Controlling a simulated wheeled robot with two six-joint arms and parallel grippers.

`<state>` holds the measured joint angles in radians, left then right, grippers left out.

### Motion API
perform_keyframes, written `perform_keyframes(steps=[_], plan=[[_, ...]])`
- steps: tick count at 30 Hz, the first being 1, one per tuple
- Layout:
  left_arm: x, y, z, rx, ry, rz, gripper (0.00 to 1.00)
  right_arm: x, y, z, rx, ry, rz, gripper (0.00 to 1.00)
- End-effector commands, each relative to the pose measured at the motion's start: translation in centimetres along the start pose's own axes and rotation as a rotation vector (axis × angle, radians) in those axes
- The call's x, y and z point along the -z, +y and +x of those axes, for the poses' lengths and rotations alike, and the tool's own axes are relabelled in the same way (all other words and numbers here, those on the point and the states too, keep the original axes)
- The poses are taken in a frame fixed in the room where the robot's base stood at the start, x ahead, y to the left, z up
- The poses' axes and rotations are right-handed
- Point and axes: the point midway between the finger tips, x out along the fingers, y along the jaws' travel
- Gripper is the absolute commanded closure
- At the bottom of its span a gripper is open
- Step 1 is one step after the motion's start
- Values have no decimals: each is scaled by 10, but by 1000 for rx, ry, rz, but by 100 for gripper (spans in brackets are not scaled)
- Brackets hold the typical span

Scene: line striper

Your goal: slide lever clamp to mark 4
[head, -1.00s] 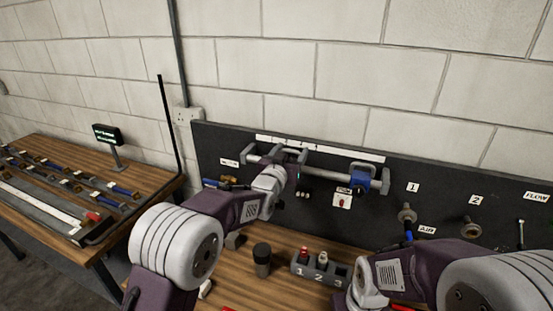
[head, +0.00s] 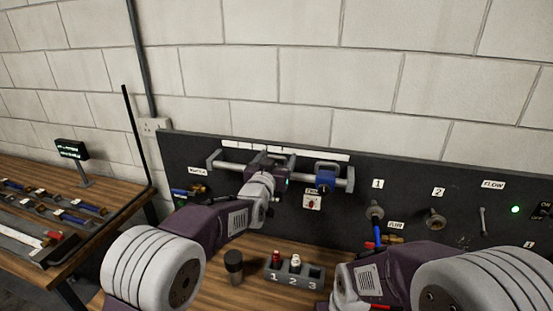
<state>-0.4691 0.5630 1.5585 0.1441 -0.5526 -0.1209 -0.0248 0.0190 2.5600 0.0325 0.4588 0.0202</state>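A grey rail (head: 228,163) runs across the upper part of the dark panel, below a white marked strip (head: 240,145). A blue clamp (head: 325,181) with a raised handle sits on the rail near its right end. I take it as the lever clamp. The strip's mark numbers are too small to read. My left gripper (head: 270,170) is at the rail, left of the blue clamp, with a visible gap between them. The wrist hides part of the rail, and the finger opening is unclear. My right arm is at the lower right; its fingertips do not show.
A block with slots 1, 2, 3 (head: 291,277) and a dark cylinder (head: 234,264) stand on the wooden bench. A red button (head: 312,202) is below the rail. Ports 1 (head: 375,210) and 2 (head: 435,218) are at right. Another table (head: 85,237) is at left.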

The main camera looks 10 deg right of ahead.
Motion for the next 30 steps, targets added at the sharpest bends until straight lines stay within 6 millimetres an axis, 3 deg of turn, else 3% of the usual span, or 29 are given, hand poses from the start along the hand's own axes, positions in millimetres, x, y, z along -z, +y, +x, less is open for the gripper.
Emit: perform_keyframes(steps=[8, 21, 30], plan=[[-1, 0, -9, 0, 3, 1, 27, -1, 0, 8, 0, 0, 0, 100], [-2, 1, -83, 0, 2, 0, 27, -4, 1, 40, 0, 0, 0, 100], [0, 1, -91, 0, 0, 1, 27, -4, 1, 41, 0, 0, 0, 100]])
